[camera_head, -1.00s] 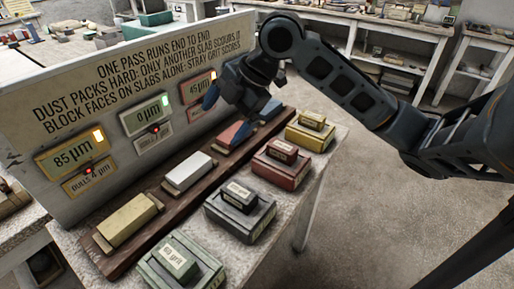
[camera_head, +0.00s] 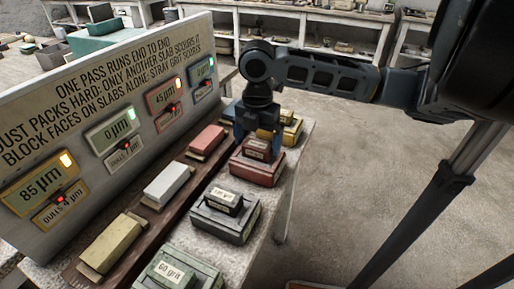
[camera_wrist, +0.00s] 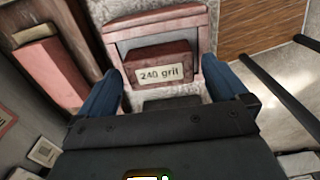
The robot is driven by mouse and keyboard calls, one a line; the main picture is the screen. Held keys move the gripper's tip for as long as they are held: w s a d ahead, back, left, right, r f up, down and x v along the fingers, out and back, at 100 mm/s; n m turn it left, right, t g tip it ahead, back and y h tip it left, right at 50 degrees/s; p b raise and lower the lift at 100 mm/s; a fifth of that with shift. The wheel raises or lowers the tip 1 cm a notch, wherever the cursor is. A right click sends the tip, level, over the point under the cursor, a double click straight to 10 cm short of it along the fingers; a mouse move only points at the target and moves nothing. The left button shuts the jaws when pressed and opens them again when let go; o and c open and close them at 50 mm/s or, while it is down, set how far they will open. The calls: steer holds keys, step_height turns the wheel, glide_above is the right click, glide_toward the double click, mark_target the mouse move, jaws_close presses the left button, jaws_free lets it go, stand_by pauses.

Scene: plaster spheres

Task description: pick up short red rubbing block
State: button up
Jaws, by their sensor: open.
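The short red rubbing block (camera_head: 257,150) sits on top of a wider red slab (camera_head: 257,173). In the wrist view the block (camera_wrist: 160,62) is dark red with a label reading "240 grit". My gripper (camera_head: 259,138) points down over it, with its blue fingers apart. In the wrist view the fingers (camera_wrist: 161,76) stand to the left and right of the block, with gaps on both sides. I cannot tell how far above the block the fingertips are. A longer red block (camera_head: 208,139) lies on the wooden rack to the left.
Grey (camera_head: 224,201), green (camera_head: 180,272) and yellow (camera_head: 293,128) stacks line the bench in front and behind. A white block (camera_head: 167,183) and a cream block (camera_head: 112,242) lie on the rack (camera_head: 165,219). A sign panel (camera_head: 88,127) with displays stands at left. Open floor lies to the right.

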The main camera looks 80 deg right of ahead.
steer(key=shift+f, duration=0.9)
steer(key=c, duration=1.1)
steer(key=shift+o, duration=0.2)
steer(key=shift+r, duration=0.15)
